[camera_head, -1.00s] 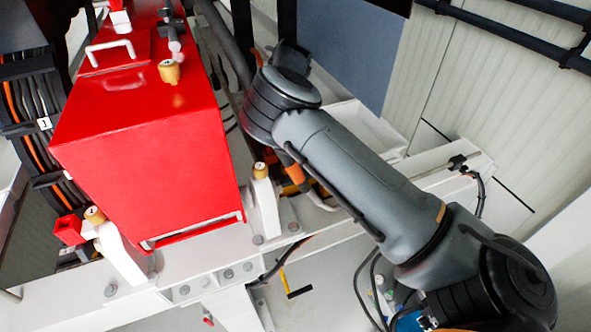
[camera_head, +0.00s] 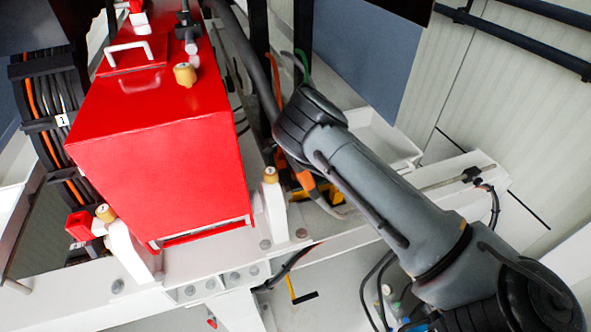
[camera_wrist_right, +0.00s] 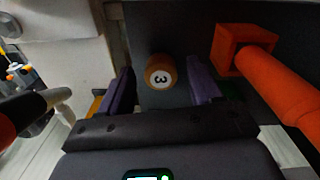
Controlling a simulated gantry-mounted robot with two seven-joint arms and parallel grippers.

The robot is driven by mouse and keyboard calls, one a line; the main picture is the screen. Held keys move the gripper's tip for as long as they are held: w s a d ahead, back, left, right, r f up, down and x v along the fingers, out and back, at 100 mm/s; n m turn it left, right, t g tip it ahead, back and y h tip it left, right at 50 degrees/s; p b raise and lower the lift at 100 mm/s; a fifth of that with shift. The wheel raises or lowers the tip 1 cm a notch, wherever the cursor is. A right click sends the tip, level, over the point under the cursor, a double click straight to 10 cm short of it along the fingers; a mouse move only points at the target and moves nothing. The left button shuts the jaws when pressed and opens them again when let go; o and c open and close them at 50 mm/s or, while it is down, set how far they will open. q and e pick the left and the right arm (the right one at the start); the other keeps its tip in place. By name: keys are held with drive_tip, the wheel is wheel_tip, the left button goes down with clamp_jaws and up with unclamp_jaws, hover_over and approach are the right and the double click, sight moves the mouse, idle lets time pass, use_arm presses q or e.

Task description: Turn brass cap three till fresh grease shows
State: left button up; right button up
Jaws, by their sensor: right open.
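In the right wrist view, a round brass cap (camera_wrist_right: 160,72) marked "3" faces the camera. My right gripper (camera_wrist_right: 160,66) is open, with one purple finger on each side of the cap and a visible gap to each. The fingers do not touch it. In the head view, three brass caps show: one on top of the red housing (camera_head: 185,74), one on a white post at its right (camera_head: 270,175), one at its lower left (camera_head: 105,212). Their numbers are too small to read there. My right gripper's fingers cannot be made out there. My left gripper is not in view.
The large red housing (camera_head: 165,175) stands on a white frame (camera_head: 205,287). A red-orange block with a rod (camera_wrist_right: 232,48) is close to the right finger in the wrist view. A thick dark hose (camera_head: 250,60) and black cables run near my arm.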

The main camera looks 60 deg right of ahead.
drive_tip(key=shift+f, duration=0.4)
drive_tip(key=c, duration=1)
drive_tip(key=shift+c, duration=0.2)
drive_tip(key=shift+m, duration=0.4)
